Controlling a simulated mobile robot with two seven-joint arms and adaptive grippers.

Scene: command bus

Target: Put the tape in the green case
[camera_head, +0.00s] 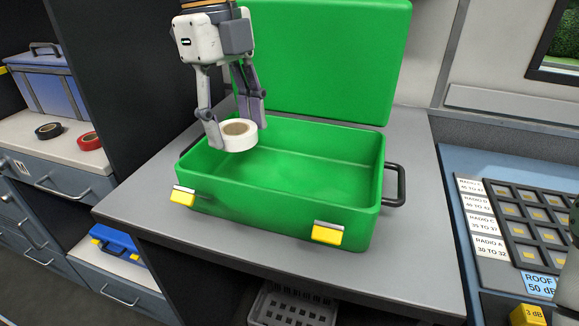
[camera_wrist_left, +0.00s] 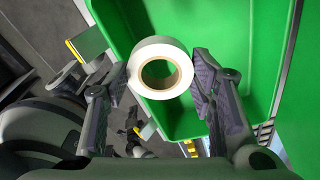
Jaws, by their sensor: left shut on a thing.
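A white tape roll (camera_head: 238,134) is held between the fingers of my left gripper (camera_head: 236,130), over the left part of the open green case (camera_head: 290,211). The case stands on a grey counter with its lid (camera_head: 330,55) raised behind it. Its inside looks empty. In the left wrist view the tape (camera_wrist_left: 160,69) sits between the two finger pads of the left gripper (camera_wrist_left: 163,85), with the green case (camera_wrist_left: 190,25) behind it. My right gripper is not clearly in view.
A black tape roll (camera_head: 48,131) and a red tape roll (camera_head: 89,141) lie on the left counter near a blue toolbox (camera_head: 50,85). A control panel (camera_head: 520,215) is at the right. The grey counter (camera_head: 425,240) is bare around the case.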

